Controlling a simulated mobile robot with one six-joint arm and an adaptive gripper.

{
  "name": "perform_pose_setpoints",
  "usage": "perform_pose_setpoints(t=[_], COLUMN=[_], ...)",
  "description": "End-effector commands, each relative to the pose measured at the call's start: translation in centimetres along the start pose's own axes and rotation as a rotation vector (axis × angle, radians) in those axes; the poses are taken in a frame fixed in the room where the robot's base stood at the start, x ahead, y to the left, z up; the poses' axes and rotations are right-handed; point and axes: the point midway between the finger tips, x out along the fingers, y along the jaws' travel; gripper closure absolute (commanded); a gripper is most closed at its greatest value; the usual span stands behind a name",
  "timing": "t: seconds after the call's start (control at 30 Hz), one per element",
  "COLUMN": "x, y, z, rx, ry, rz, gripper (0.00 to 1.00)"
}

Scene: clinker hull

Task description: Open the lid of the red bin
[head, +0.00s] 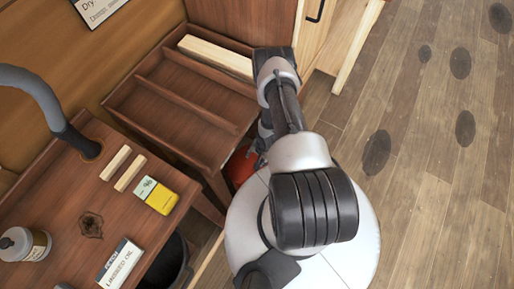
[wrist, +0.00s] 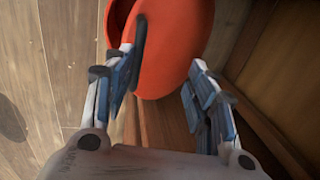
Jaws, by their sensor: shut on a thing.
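The red bin (head: 240,165) stands low on the floor beside the wooden shelf unit, mostly hidden in the head view by my arm and the shelf. In the wrist view its rounded red lid (wrist: 175,45) fills the top middle, with a darker red edge at its left. My gripper (wrist: 161,66) has its two fingers on either side of the red part and is shut on it. A dark flat piece shows by the left finger; I cannot tell what it is. In the head view my gripper is hidden behind my arm.
An open compartmented wooden tray (head: 185,105) stands close left of my arm. A workbench (head: 60,190) with a yellow box (head: 160,198) and a bottle (head: 25,244) is at left. A black bin (head: 168,262) is below it. Plank floor (head: 430,170) at right is clear.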

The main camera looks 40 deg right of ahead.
Motion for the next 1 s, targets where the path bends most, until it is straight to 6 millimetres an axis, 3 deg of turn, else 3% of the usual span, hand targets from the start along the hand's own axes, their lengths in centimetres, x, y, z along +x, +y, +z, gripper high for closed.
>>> perform_pose_setpoints(t=[0.47,1.0], x=[-0.5,-10.5], y=[-0.7,0.0], z=[-0.4,-0.1], rx=[-0.008,0.0], ry=[0.009,0.003], rz=[-0.015,-0.004], gripper=[0.7,0.7])
